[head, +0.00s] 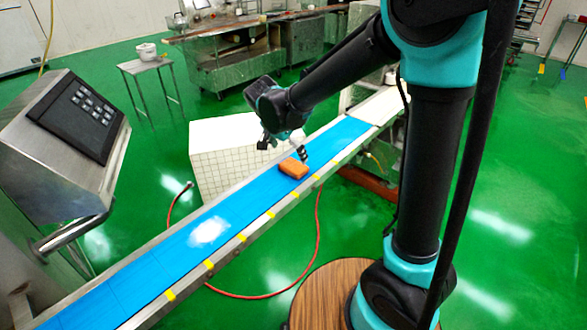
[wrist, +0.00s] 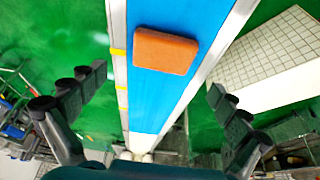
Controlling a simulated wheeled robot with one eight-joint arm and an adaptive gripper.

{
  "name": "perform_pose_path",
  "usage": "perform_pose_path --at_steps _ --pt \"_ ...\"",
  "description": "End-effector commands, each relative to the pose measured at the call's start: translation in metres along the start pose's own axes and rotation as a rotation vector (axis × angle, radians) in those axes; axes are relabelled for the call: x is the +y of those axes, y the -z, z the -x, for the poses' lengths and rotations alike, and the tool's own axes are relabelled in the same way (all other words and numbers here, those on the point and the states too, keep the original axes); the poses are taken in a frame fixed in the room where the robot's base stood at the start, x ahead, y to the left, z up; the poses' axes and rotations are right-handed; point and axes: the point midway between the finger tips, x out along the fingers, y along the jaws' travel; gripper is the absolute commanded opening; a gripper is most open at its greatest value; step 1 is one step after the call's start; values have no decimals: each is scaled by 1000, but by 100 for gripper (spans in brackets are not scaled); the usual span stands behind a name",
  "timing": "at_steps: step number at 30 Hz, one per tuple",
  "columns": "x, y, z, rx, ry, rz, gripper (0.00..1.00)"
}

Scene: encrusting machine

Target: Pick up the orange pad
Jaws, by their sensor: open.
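The orange pad (head: 293,168) lies flat on the blue conveyor belt (head: 208,232), about midway along it in the head view. In the wrist view the pad (wrist: 166,51) is a rounded orange block on the belt (wrist: 150,105), near the top of the picture. My gripper (head: 284,146) is beside and above the pad in the head view. In the wrist view its two fingers (wrist: 158,92) are spread wide, one on each side of the belt, with nothing between them at the tips. The gripper is empty and apart from the pad.
Metal rails with yellow marks edge the belt. A white tiled block (head: 222,155) stands behind it. A control panel (head: 75,118) is at the left. A red hose (head: 317,235) lies on the green floor. Tables stand farther back.

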Motion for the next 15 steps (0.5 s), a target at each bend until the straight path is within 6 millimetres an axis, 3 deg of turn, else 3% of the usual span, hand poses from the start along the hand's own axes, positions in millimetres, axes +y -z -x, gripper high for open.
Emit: perform_pose_path --at_steps 8,15 --pt "-1 0 -19 0 0 1 100" --pt "-5 -2 -51 0 0 -1 100"
